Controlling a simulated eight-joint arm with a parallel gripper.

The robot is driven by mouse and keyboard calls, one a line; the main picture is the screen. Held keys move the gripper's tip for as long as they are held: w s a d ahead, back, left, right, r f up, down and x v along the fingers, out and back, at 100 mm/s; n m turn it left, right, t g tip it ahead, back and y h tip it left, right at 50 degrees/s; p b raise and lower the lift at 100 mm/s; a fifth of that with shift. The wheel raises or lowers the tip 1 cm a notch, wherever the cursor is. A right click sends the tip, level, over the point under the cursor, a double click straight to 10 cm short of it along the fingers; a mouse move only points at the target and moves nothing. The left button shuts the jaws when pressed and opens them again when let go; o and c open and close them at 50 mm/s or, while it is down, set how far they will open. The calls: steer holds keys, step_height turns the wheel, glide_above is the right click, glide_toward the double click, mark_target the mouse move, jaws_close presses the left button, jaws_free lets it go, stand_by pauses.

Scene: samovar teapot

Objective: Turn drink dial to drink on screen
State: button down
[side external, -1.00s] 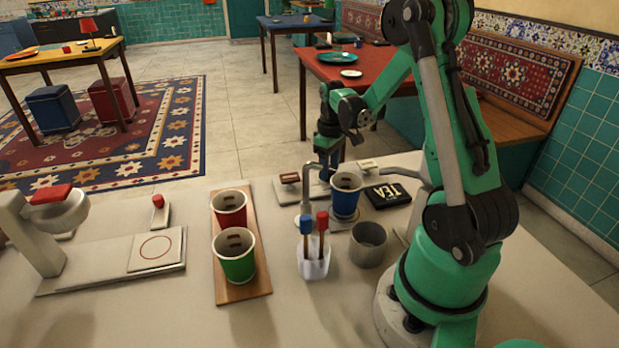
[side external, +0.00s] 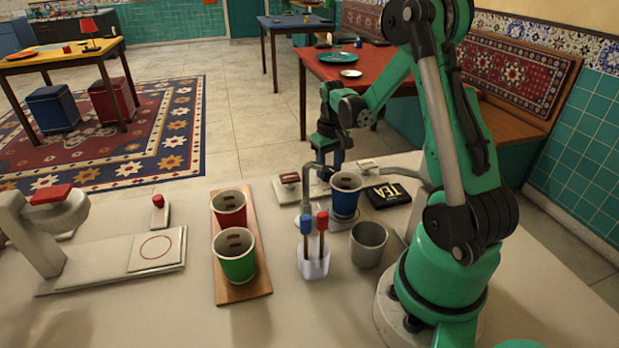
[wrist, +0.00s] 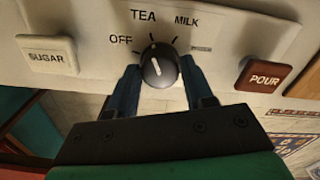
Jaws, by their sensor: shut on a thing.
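The drink dial (wrist: 160,72) is a round black knob with a white line, on a pale panel lettered OFF, TEA and MILK. Its line points up, roughly toward TEA; the exact setting is hard to tell. My gripper (wrist: 161,78) has its blue fingers on both sides of the dial and is shut on it. In the side external view my gripper (side external: 331,160) is behind the blue cup and spout, and the dial is hidden there. The black screen (side external: 388,193) reads TEA.
A SUGAR button (wrist: 47,55) and a brown POUR button (wrist: 263,75) flank the dial. On the counter stand a blue cup (side external: 346,200), red cup (side external: 229,212), green cup (side external: 236,262), stirrer holder (side external: 314,263) and grey metal cup (side external: 368,248).

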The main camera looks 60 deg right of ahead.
mark_target(329, 169)
steer(key=shift+c, duration=1.7)
jaws_free()
steer(key=shift+r, duration=2.8)
steer(key=a+r+n+t, duration=0.2)
steer(key=a+r+t, duration=0.1)
steer(key=a, duration=0.8)
steer(key=a+r+n+t, duration=0.3)
steer(key=a+t, duration=0.1)
steer(key=a, duration=0.8)
steer(key=shift+s+r+n, duration=0.15)
steer(key=shift+n, duration=0.15)
